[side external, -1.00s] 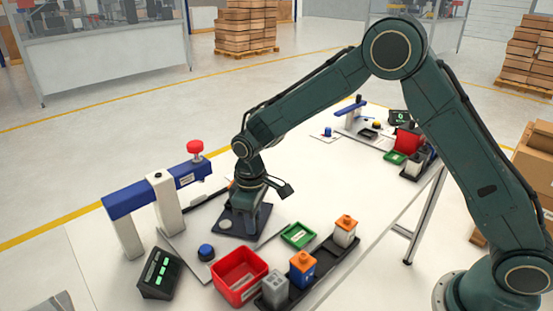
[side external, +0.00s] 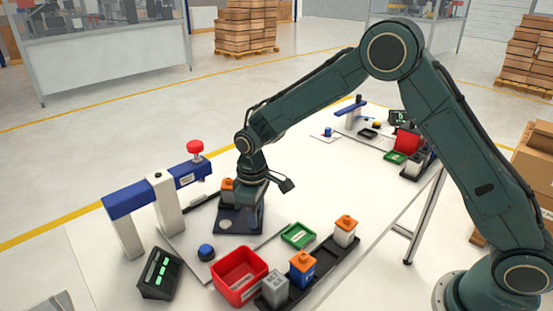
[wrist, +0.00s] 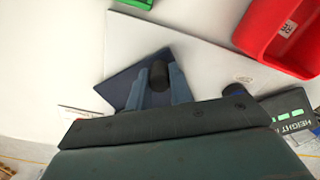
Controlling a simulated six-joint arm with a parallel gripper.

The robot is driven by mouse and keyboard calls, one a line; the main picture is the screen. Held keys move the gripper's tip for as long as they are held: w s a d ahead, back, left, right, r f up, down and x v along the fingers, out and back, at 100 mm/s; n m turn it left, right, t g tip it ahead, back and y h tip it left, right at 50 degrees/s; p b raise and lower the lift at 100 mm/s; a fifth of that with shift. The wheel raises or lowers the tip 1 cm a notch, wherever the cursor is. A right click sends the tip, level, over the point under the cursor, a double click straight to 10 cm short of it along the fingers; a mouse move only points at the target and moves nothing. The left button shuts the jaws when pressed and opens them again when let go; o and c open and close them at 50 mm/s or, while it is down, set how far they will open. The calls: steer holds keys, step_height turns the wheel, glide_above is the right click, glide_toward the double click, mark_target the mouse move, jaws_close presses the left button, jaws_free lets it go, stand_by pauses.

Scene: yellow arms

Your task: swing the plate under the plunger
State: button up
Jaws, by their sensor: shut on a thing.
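The dark swing plate (side external: 240,222) lies low on the bench; it also shows in the wrist view (wrist: 121,88). A light part with an orange cap (side external: 227,187) stands upright at the plate's far side, partly hidden by my gripper. My gripper (side external: 243,208) is above the plate. In the wrist view my gripper (wrist: 158,82) has its blue-grey fingers shut on a black knob (wrist: 158,73) at the plate. The press has a blue beam (side external: 150,192) with a red knob (side external: 195,147) on top at its right end. The plunger's lower end is not clear; the plate lies beside the beam, to its right.
A blue button (side external: 206,251), a height display (side external: 160,273) and a red bin (side external: 239,275) stand nearer the camera. A green tray (side external: 298,235) and a black rack (side external: 322,268) with several parts are to the right. Open bench lies beyond the plate.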

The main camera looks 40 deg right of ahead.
steer(key=shift+w, duration=0.1)
stand_by(0.3)
steer(key=shift+w+d, duration=0.6)
steer(key=shift+w, duration=0.1)
steer(key=shift+r, duration=0.1)
steer(key=shift+w+d, duration=0.1)
steer(key=shift+w, duration=0.15)
steer(key=shift+w+d, duration=0.25)
steer(key=shift+w, duration=0.35)
stand_by(0.4)
steer(key=shift+w, duration=0.15)
steer(key=shift+w+d, duration=0.2)
steer(key=shift+w, duration=0.95)
